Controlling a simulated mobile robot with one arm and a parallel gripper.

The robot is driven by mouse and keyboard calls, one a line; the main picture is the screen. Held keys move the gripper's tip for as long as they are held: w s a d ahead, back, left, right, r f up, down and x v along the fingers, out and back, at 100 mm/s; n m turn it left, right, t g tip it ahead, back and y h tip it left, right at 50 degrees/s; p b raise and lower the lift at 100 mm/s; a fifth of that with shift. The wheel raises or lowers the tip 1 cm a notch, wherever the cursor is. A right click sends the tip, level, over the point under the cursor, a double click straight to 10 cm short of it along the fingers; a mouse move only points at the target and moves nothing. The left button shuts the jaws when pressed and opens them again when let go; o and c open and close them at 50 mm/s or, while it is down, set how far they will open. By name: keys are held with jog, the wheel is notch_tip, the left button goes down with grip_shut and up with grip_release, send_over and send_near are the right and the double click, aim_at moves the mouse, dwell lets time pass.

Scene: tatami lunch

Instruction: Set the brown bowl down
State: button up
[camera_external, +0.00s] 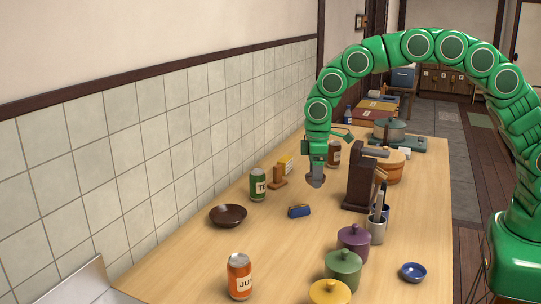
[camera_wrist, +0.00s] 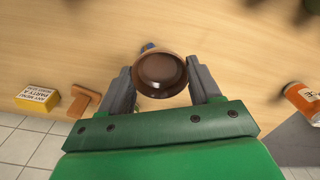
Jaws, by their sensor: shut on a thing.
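The brown bowl (camera_wrist: 160,74) sits between the two grey fingers of my gripper (camera_wrist: 162,88) in the wrist view. The fingers touch its sides, and its round opening faces the camera. It covers parts of things on the table behind it. In the external view my gripper (camera_external: 316,181) points down over the middle of the table (camera_external: 200,265). The held bowl is not clearly visible there, and its height above the table is hard to judge.
A wider dark brown bowl (camera_external: 228,215) stands near the tiled wall. A green can (camera_external: 258,185), a wooden stand (camera_external: 278,181) and a small blue object (camera_external: 299,211) surround the gripper area. A dark tall stand (camera_external: 360,182) rises at right. An orange can (camera_external: 240,276) is nearer.

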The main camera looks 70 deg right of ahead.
jog(key=s+a+r, duration=0.1)
jog(key=s+a, duration=0.3)
jog(key=a, duration=0.3)
jog(key=s+a, duration=0.4)
jog(key=a, duration=0.3)
send_over(273, 252)
jog(key=s, duration=0.1)
jog(key=f, duration=0.7)
jog(key=shift+s+d+f, duration=0.1)
jog(key=shift+d+f, duration=0.15)
jog(key=shift+f, duration=0.15)
jog(key=shift+w+a+f, duration=0.15)
jog(key=shift+w+f, duration=0.2)
jog(key=shift+f, duration=0.2)
jog(key=shift+w+a+f, duration=0.15)
jog(key=shift+w+f, duration=0.15)
jog(key=shift+f, duration=1.5)
jog(key=shift+f, duration=0.15)
jog(key=o, duration=1.1)
jog(key=shift+c, duration=0.2)
